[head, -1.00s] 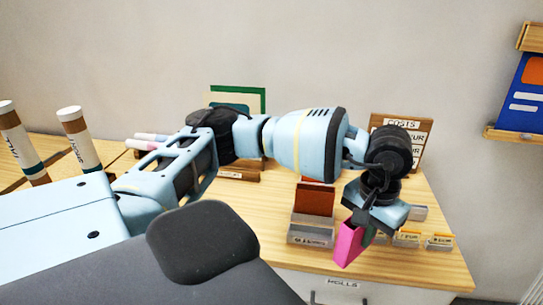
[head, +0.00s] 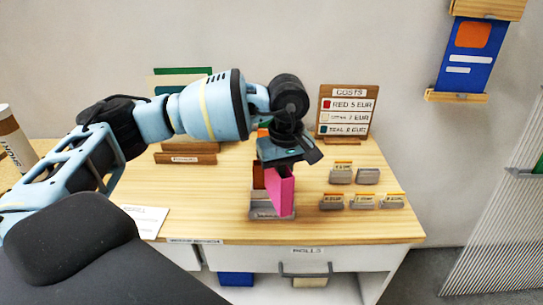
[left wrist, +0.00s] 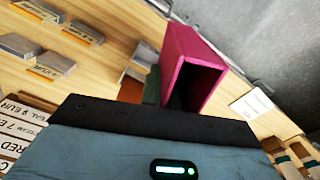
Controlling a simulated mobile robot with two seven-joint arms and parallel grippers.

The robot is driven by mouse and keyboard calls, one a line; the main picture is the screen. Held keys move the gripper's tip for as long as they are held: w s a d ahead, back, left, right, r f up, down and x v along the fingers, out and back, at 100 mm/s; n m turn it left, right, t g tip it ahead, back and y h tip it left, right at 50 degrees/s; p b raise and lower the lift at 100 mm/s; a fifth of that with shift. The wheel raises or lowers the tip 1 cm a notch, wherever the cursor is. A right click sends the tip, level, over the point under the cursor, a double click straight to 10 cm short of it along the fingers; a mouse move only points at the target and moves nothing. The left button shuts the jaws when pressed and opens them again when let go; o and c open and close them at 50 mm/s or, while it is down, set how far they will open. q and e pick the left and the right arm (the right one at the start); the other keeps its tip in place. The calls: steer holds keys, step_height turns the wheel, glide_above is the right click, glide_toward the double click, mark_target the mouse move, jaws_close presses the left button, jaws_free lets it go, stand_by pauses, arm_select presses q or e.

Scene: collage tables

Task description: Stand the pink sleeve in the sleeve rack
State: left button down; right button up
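The pink sleeve (head: 282,195) is nearly upright beneath my left gripper (head: 284,164) in the head view. It also shows in the left wrist view (left wrist: 186,60), its dark open end facing the camera. My left gripper appears shut on its upper edge. The grey sleeve rack (head: 262,214) sits on the table with a brown-red sleeve (head: 258,178) in its left part. The pink sleeve's lower end overlaps the rack's right part; whether it is inside a slot or just over it I cannot tell. My right gripper is not in view.
Several small grey card holders (head: 362,202) stand right of the rack. The costs sign (head: 346,112) stands at the back. A wooden stand (head: 186,158) with flat boards is at back left, and a white sheet (head: 148,221) lies front left. Bare table (head: 215,195) lies left of the rack.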

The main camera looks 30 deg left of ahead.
arm_select(q)
steer(key=w+a+n, duration=0.1)
steer(key=n, duration=0.2)
steer(key=w+a+n, duration=0.1)
steer(key=a+n, duration=0.1)
steer(key=n, duration=0.2)
steer(key=w+a+r+n, duration=0.1)
steer(key=n, duration=0.2)
steer(key=shift+w+a+n, duration=0.1)
steer(key=shift+a+n, duration=0.05)
steer(key=shift+n, duration=0.25)
steer(key=n, duration=0.1)
steer(key=a+n, duration=0.1)
steer(key=n, duration=0.1)
steer(key=shift+w+a, duration=0.15)
steer(key=shift+w, duration=0.2)
